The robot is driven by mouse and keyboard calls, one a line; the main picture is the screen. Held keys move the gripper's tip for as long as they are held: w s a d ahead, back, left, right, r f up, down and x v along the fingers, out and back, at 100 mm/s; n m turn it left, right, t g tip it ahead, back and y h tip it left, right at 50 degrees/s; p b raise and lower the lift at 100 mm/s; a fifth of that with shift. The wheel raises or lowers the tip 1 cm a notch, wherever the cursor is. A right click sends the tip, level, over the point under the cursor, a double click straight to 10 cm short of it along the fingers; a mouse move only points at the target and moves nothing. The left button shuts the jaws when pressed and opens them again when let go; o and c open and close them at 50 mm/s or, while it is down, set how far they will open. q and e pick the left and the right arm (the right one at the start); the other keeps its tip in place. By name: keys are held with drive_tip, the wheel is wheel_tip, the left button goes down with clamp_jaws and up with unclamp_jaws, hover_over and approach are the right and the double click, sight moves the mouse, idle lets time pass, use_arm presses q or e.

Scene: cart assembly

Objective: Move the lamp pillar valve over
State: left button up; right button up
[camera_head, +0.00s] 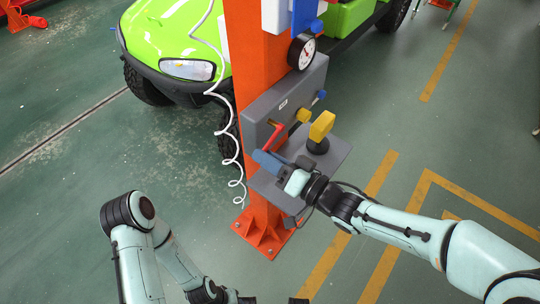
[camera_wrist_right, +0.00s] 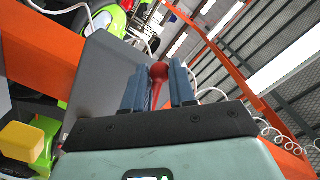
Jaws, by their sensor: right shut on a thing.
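The valve is a red lever (camera_head: 276,132) on the front of a grey box (camera_head: 258,118) fixed to the orange pillar (camera_head: 249,60). My right gripper (camera_head: 268,160) is at the lever's lower end. In the right wrist view the lever (camera_wrist_right: 158,74), with its round red end, stands between the two blue fingers of my right gripper (camera_wrist_right: 160,88), which is shut on it. The fingers hide part of the lever in the head view. My left arm is folded at the lower left; its gripper is cut off by the bottom edge, so its jaws cannot be read.
Below the box a grey shelf (camera_head: 337,160) carries a yellow-topped black knob (camera_head: 320,128). A pressure gauge (camera_head: 302,52) sits above. A coiled white hose (camera_head: 233,160) hangs left of the pillar. A green cart (camera_head: 165,40) stands behind.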

drive_tip(key=shift+r, duration=0.3)
drive_tip(key=shift+o, duration=0.4)
drive_tip(key=shift+s+a+r+p, duration=0.1)
drive_tip(key=shift+r+p, duration=0.35)
drive_tip(key=shift+r, duration=0.1)
drive_tip(key=shift+s+a+r+p, duration=0.1)
drive_tip(key=shift+r+p, duration=0.3)
drive_tip(key=shift+r, duration=0.15)
drive_tip(key=o, duration=0.9)
drive_tip(key=shift+f, duration=0.1)
drive_tip(key=shift+c, duration=0.2)
drive_tip(key=shift+f, duration=0.1)
drive_tip(key=shift+d, duration=0.1)
